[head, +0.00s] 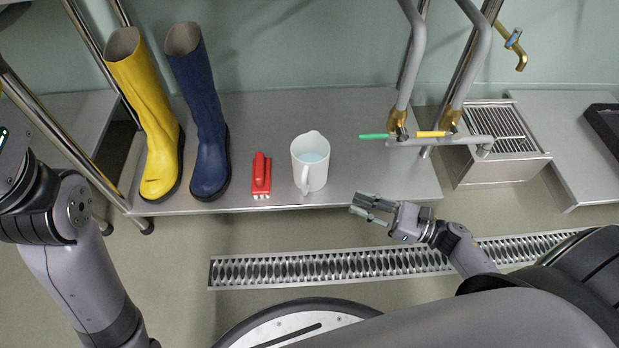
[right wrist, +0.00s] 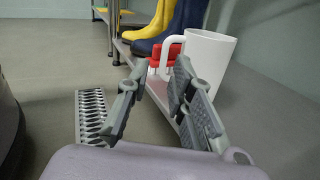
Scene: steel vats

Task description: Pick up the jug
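A white jug (head: 311,163) with bluish contents stands upright on the steel bench, its handle facing the front edge. In the right wrist view the jug (right wrist: 211,62) stands beyond the fingers, with its handle to the left. My right gripper (head: 362,208) is just off the bench's front edge, to the right of the jug and apart from it. In the right wrist view its fingers (right wrist: 150,98) are spread with nothing between them. My left arm shows at the left of the head view, but its gripper is out of view.
A red brush (head: 261,176) lies left of the jug on the bench (head: 270,110). Blue (head: 201,110) and yellow boots (head: 146,113) stand further left. Pipes with green and yellow handles (head: 430,134) stand to the right. A floor drain grate (head: 330,266) runs in front.

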